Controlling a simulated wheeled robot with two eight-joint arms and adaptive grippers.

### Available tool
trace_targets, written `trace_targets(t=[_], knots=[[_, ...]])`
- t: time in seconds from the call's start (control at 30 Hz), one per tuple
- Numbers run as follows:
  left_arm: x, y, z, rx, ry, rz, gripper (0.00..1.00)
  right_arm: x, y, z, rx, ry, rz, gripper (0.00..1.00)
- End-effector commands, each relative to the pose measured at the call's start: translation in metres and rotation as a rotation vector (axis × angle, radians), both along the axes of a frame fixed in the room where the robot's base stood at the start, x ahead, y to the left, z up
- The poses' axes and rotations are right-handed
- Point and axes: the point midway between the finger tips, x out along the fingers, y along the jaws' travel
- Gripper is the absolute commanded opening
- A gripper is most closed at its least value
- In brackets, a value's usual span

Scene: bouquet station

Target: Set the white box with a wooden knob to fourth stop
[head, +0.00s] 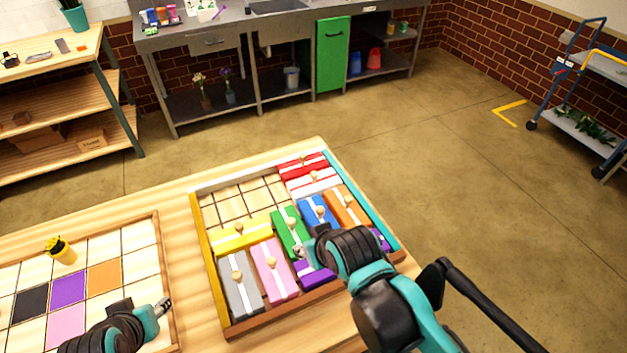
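A shallow wooden tray (227,328) on the table holds several coloured blocks with pale stripes and round wooden knobs. The closest is a white block with red edges and a knob (314,181) near the tray's far right corner, beside a red one (303,165). My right gripper (299,252) is over the tray's middle, close to the green block (288,228), and hides part of the blocks behind it. My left gripper (163,306) is above the near edge of the left grid board. Finger gaps are too small to judge.
Yellow (240,235), grey (240,291), pink (271,268), blue (316,210) and orange (348,206) blocks crowd the tray. Bare cells (232,205) lie at its far left. A yellow-topped piece (60,249) stands on the grid board (130,265). Floor surrounds the table.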

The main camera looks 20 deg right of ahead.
Motion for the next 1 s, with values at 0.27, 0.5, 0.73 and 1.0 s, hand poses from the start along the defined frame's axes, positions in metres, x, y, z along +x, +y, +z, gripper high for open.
trace_targets(t=[0.27,0.5,0.73,1.0], knots=[[0.0,0.0,0.0,0.0,0.0,0.0,0.41,0.0,0.0,0.0,0.0,0.0,0.0,0.41],[0.0,0.0,0.0,0.0,0.0,0.0,0.41,0.0,0.0,0.0,-0.001,0.001,0.001,0.41],[0.0,0.0,0.003,0.0,0.0,0.0,0.41,0.03,-0.011,0.023,-0.037,0.059,0.073,0.41],[0.0,0.0,0.009,0.0,0.0,0.0,0.41,0.116,-0.052,0.051,-0.09,0.186,0.315,0.41]])
